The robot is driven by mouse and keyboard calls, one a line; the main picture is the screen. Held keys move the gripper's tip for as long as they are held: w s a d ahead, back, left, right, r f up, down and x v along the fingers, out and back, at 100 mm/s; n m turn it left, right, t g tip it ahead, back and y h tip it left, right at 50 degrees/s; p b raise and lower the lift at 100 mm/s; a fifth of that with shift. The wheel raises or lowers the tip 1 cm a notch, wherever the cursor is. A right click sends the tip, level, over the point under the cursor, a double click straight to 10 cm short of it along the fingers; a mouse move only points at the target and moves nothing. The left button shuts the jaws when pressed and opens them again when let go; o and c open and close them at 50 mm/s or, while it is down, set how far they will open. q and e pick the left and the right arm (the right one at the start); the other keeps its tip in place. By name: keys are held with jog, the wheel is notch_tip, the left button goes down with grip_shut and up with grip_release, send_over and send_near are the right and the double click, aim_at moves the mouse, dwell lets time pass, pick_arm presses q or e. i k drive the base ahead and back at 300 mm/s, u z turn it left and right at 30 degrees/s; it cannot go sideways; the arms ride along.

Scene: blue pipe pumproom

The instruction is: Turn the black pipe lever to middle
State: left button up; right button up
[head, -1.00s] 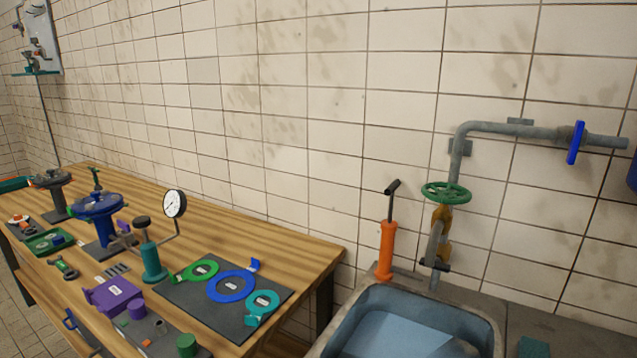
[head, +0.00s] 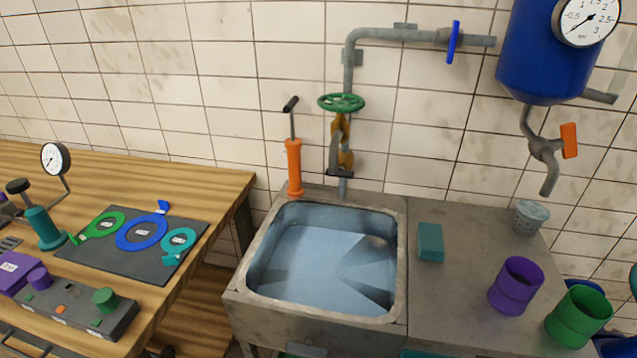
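A small black lever (head: 341,174) sits low on the grey pipe above the sink, just below a yellow-brown fitting (head: 345,158). It looks roughly level across the pipe, but it is too small to tell its exact angle. A green handwheel (head: 341,102) is on the same pipe above it. Neither of my grippers shows in the head view.
A sink basin (head: 325,262) lies under the pipe, with an orange hand pump (head: 294,168) at its back left. A teal block (head: 430,242), a purple cup (head: 515,285) and a green cup (head: 578,315) stand on the right counter. A workbench (head: 215,190) is left.

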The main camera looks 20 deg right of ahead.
aim_at(341, 173)
jog(key=k, duration=0.6)
jog(key=u, duration=0.5)
jog(key=i, duration=1.05)
jog(key=z, duration=0.5)
